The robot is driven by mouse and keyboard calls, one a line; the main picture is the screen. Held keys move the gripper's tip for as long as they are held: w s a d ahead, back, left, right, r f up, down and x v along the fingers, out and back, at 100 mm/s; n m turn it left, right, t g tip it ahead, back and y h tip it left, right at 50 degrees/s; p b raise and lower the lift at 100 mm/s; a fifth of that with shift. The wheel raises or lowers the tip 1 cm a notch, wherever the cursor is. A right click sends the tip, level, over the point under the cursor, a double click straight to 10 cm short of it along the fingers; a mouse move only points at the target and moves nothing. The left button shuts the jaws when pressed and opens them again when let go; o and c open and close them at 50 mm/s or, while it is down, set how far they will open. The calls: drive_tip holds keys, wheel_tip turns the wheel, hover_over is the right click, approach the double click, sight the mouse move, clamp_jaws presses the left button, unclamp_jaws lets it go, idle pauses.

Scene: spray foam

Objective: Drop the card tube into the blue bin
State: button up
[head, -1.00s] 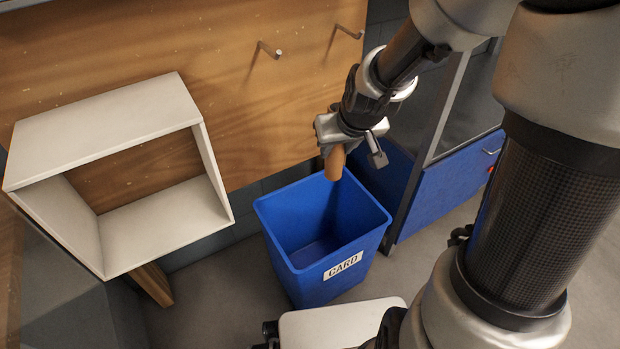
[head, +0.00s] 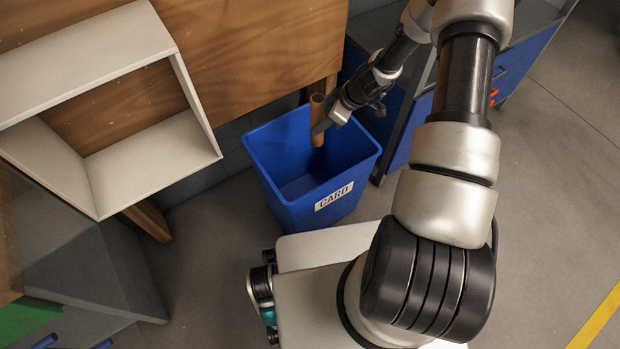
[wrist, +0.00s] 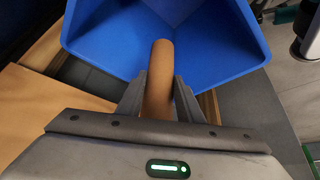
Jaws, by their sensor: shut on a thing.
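The brown card tube (head: 317,120) is upright in the head view, over the back part of the blue bin's opening. My gripper (head: 326,127) is shut on it. In the wrist view the tube (wrist: 160,85) sits between the two fingers of my gripper (wrist: 160,98), its far end pointing over the blue bin (wrist: 215,60). The blue bin (head: 268,175) stands on the floor with a white CARD label (head: 334,196) on its front. Its visible inside looks empty. Whether the tube's lower end is below the rim is hard to tell.
A white open box shelf (head: 205,125) is at the left, before a wooden panel (head: 250,50). A blue cabinet (head: 520,50) stands right of the bin. Grey floor (head: 220,240) is clear left of the bin.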

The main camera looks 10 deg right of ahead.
drive_tip(key=shift+f+b, duration=0.4)
drive_tip(key=shift+f, duration=2)
drive_tip(key=o, duration=1.1)
drive_tip(key=p+v, duration=0.3)
drive_tip(key=v, duration=1.4)
drive_tip(key=shift+r, duration=0.2)
drive_tip(key=shift+r, duration=0.1)
